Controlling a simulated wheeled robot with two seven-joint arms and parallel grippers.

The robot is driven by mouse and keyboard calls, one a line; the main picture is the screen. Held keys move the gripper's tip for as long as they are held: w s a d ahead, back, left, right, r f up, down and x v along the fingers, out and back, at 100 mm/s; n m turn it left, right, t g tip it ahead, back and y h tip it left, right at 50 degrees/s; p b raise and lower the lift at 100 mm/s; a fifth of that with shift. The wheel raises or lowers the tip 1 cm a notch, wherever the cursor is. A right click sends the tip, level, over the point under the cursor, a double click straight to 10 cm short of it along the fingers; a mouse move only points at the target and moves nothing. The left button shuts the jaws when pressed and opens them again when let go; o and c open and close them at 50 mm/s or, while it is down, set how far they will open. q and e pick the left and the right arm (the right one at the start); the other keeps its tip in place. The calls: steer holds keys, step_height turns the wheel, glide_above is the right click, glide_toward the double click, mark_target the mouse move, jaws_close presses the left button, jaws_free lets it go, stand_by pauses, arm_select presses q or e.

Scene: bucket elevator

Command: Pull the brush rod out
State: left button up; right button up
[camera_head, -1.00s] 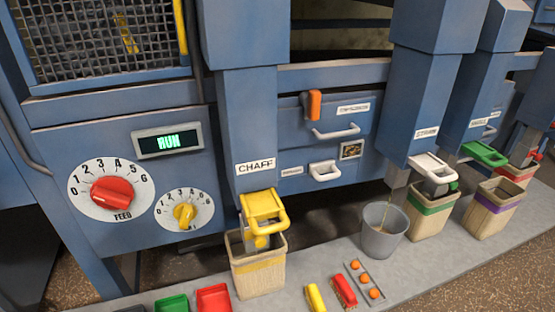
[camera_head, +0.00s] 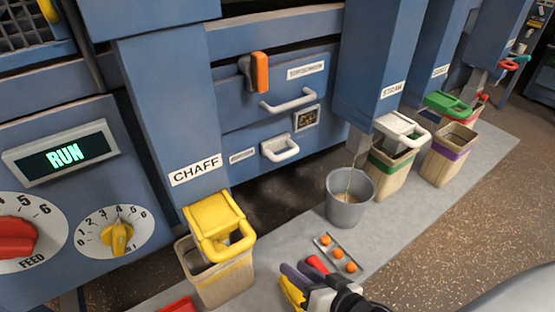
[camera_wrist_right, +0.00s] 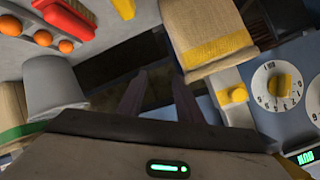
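No part is legibly marked as the brush rod. On the blue machine front, a small white handle (camera_head: 280,148) beside a small unreadable label and a wider grey bar handle (camera_head: 290,99) above it both show. My right gripper (camera_head: 297,276) is low in the head view, in front of the yellow and red items on the floor slab. In the right wrist view its two dark fingers (camera_wrist_right: 158,82) stand apart with nothing between them. It is well away from both handles. My left gripper is out of view.
An orange lever (camera_head: 260,72) sits above the handles. A chaff bucket (camera_head: 223,283) stands under the yellow flap (camera_head: 219,223). A grey bucket (camera_head: 347,204) and a tray of orange balls (camera_head: 325,245) stand on the slab. A green-banded bucket (camera_head: 390,174) stands farther right.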

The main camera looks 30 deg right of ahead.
steer(key=w+d+r+m+t+b, duration=0.35)
steer(key=w+d+r+m, duration=0.3)
steer(key=w, duration=0.25)
steer(key=m+t+b, duration=0.2)
steer(key=m+t, duration=0.2)
steer(key=m, duration=0.2)
glide_toward(288, 152)
steer(key=x, duration=0.6)
steer(key=f+b+x, duration=0.1)
steer(key=x, duration=0.3)
jaws_close()
